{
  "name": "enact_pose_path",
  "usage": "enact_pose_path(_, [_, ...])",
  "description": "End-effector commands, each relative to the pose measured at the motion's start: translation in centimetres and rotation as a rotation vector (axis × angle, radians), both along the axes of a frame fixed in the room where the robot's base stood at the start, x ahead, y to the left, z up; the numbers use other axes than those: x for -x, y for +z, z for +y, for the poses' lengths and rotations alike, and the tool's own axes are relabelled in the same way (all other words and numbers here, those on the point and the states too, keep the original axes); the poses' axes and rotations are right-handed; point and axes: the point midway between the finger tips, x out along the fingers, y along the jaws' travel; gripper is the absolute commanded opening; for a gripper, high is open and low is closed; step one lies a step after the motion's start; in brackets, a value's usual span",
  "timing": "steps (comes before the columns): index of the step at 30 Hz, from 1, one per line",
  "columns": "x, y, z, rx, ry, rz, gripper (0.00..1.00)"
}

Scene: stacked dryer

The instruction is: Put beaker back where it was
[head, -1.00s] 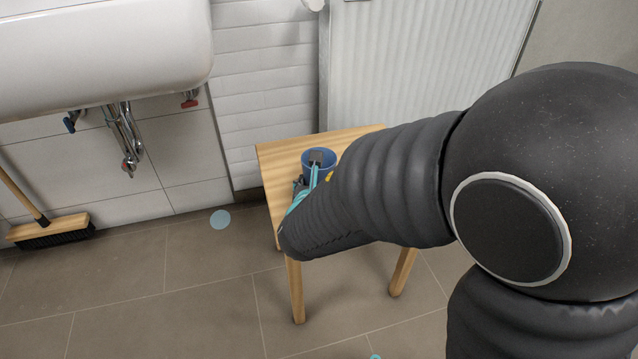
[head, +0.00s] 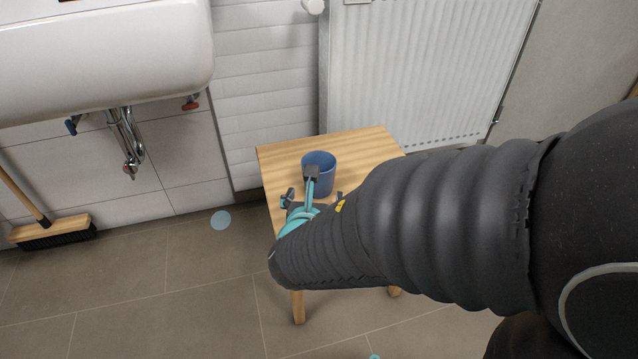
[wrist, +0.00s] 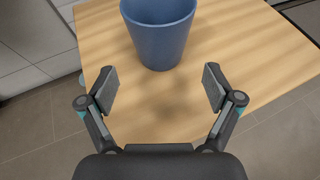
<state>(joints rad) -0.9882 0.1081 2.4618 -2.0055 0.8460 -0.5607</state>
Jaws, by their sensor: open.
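The blue beaker (head: 324,164) stands upright on the small wooden table (head: 281,151). In the wrist view the beaker (wrist: 158,34) is at the top, just beyond the fingertips, with its upper part cut off by the frame. My gripper (wrist: 159,88) is open and empty, its two fingers spread on either side of bare tabletop (wrist: 255,50). In the head view my gripper (head: 300,186) is at the near side of the beaker, with one finger overlapping the beaker's front; my arm hides part of the table.
A white sink (head: 100,50) with pipes (head: 125,140) is at upper left. A broom (head: 52,231) rests on the floor at left. A radiator (head: 420,75) stands behind the table. Tabletop behind the beaker is clear.

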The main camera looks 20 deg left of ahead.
Motion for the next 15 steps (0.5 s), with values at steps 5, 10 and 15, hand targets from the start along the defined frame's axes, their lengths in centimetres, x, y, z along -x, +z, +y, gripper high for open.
enact_pose_path(5, [3.1,1.5,-0.4,-0.001,0.003,0.000,0.90])
enact_pose_path(10, [4.7,2.1,-0.7,0.000,0.001,-0.001,0.90])
enact_pose_path(15, [5.2,2.2,-0.9,0.000,-0.001,0.000,0.90])
